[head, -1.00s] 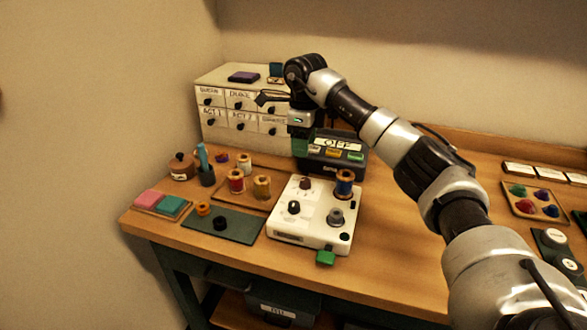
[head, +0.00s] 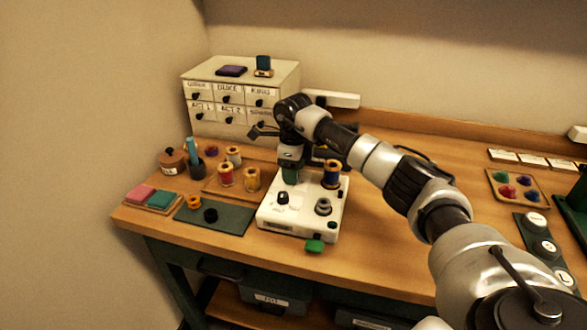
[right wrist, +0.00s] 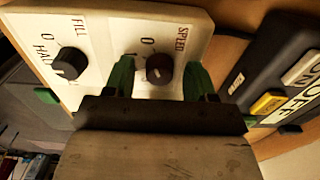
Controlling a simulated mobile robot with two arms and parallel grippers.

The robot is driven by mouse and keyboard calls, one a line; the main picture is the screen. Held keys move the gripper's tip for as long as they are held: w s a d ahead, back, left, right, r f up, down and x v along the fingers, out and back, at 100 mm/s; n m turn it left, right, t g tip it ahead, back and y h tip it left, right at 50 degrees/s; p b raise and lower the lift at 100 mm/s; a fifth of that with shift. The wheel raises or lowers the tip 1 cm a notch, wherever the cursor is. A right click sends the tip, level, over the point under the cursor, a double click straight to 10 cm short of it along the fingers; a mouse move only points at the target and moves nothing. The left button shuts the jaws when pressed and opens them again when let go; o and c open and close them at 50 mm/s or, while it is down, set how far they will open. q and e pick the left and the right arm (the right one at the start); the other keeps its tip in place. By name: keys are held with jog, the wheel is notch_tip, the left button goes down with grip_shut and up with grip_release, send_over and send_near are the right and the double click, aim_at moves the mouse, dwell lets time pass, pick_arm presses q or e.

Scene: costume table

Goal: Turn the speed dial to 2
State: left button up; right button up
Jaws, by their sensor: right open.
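The speed dial (right wrist: 159,68) is a dark brown round knob on the white machine (head: 277,222), beside the printed word SPEED in the right wrist view. My right gripper (right wrist: 160,77) is open, with one green finger on each side of the speed dial. A gap shows between the dial and the fingers. In the head view my right gripper (head: 290,174) reaches down over the back of the machine and hides the speed dial. A black fill dial (right wrist: 69,63) also shows on the machine, beside the word FILL. My left gripper is not in view.
A blue spool (head: 331,174) and a grey knob (head: 323,206) are on the machine's right side. Other thread spools (head: 226,174) stand to its left. A drawer cabinet (head: 237,97) is behind.

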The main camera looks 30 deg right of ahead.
jog(key=c, duration=0.9)
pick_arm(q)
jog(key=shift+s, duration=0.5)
pick_arm(e)
jog(key=shift+n, duration=0.3)
jog(key=n, duration=0.9)
jog(key=shift+b, duration=0.4)
jog(key=n, duration=0.4)
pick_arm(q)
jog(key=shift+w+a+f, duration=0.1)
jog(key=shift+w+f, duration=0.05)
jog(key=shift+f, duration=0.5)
pick_arm(e)
jog(key=shift+n, duration=2.1)
